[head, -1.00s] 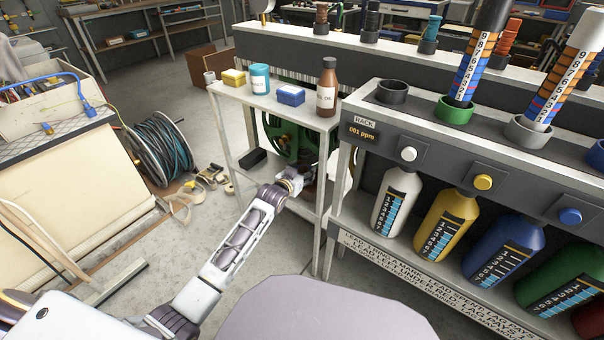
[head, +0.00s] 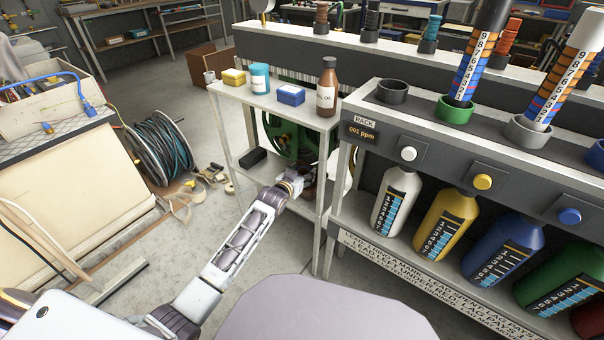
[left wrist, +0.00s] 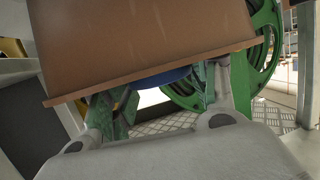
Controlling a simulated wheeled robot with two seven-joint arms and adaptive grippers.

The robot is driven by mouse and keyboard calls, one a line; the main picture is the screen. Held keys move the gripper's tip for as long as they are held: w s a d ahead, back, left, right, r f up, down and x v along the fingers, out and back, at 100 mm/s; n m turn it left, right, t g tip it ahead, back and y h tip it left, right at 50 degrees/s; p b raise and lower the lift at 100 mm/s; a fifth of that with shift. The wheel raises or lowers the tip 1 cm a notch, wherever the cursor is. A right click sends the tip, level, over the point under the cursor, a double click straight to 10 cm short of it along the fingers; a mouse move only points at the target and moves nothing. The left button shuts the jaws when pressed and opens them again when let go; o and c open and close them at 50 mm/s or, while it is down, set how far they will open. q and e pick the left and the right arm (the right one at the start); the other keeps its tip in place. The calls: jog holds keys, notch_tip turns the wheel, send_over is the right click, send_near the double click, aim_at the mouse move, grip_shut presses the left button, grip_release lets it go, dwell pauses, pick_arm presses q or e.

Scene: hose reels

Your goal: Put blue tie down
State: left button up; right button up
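My left gripper (head: 293,181) reaches to the lower shelf of the white side stand in the head view; its fingers are small there. In the left wrist view my gripper's two fingers (left wrist: 160,98) stand apart, with green parts. A dark blue piece (left wrist: 162,79), perhaps the blue tie, shows between them, mostly hidden behind a brown panel (left wrist: 140,45). The panel also hides the fingertips, so I cannot tell whether they grip it. My right gripper is not in view.
A green reel (head: 290,137) stands behind the gripper; its rim also shows in the left wrist view (left wrist: 262,45). The stand's top (head: 245,97) carries a brown bottle (head: 327,90) and small boxes. The bottle rack (head: 365,157) is close on the right.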

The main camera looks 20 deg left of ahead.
pick_arm(q)
jog(key=o, duration=0.4)
jog(key=shift+o, duration=0.2)
jog(key=shift+r, duration=0.1)
